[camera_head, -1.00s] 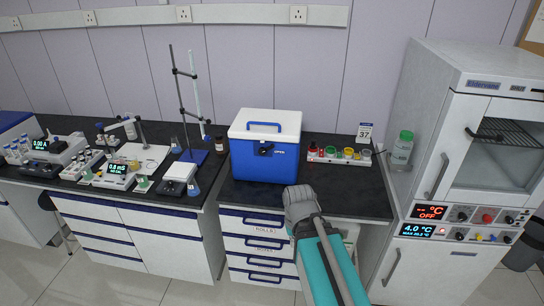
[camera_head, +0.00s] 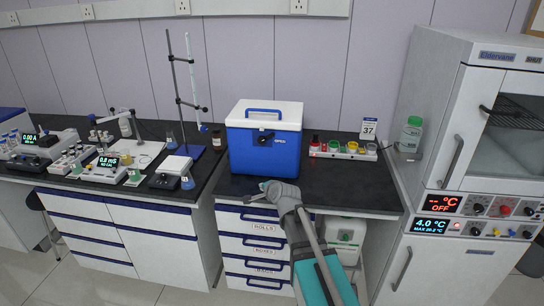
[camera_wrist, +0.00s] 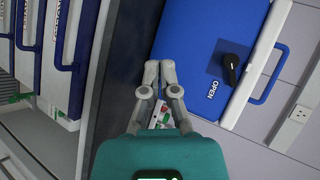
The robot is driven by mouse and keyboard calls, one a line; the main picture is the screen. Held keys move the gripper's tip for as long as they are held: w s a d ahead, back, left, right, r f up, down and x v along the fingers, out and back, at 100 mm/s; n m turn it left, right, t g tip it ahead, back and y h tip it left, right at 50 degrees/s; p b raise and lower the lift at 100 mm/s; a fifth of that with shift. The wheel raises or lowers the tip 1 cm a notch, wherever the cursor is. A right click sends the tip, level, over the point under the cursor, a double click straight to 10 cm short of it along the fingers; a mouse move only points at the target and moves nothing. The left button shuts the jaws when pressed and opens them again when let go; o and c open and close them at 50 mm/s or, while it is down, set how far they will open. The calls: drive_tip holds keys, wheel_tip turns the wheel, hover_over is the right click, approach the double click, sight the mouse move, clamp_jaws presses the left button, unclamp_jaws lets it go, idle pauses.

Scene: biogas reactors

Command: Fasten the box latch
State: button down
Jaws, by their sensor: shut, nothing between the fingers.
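The blue cool box (camera_head: 262,150) with a white lid (camera_head: 265,113) stands on the dark bench top. Its black latch (camera_head: 264,137) sits high on the front face, beside the white word OPEN. The box (camera_wrist: 185,50) fills much of the wrist view, turned on its side, with the black latch (camera_wrist: 231,66) on a dark square plate. My gripper (camera_head: 265,186) is in front of and below the box, apart from the latch. In the wrist view the fingers (camera_wrist: 160,65) are shut and empty, left of and below the latch.
A rack of coloured-capped jars (camera_head: 343,150) stands right of the box, with a green-capped bottle (camera_head: 410,134) beyond. White drawers (camera_head: 250,245) with blue handles are below. A tall white oven cabinet (camera_head: 470,150) stands at right.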

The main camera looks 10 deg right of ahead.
drive_tip(key=w+d+m+t+h+b, duration=0.6)
drive_tip(key=w+m+t+h+b, duration=0.1)
drive_tip(key=m, duration=1.1)
drive_tip(key=w+t+b, duration=0.1)
drive_tip(key=w+b, duration=0.1)
drive_tip(key=b, duration=0.1)
drive_tip(key=shift+w+d+r, duration=0.2)
drive_tip(key=shift+w+r, duration=0.1)
drive_tip(key=shift+w, duration=0.15)
drive_tip(key=p, duration=0.2)
approach(272, 138)
drive_tip(key=w+d, duration=0.1)
drive_tip(key=w+d+f, duration=0.1)
drive_tip(key=w, duration=0.1)
drive_tip(key=w+f, duration=0.1)
drive_tip(key=w, duration=0.1)
drive_tip(key=shift+w+d, duration=0.15)
drive_tip(key=shift+d, duration=0.25)
drive_tip(key=shift+w+r, duration=0.25)
drive_tip(key=shift+w, duration=0.05)
drive_tip(key=shift+a+r+p, duration=0.4)
drive_tip(key=shift+r+p, duration=0.3)
drive_tip(key=shift+p, duration=0.1)
drive_tip(key=shift+w+a+r+p, duration=0.1)
drive_tip(key=shift+a+r+p, duration=0.4)
drive_tip(key=shift+r+p, duration=0.25)
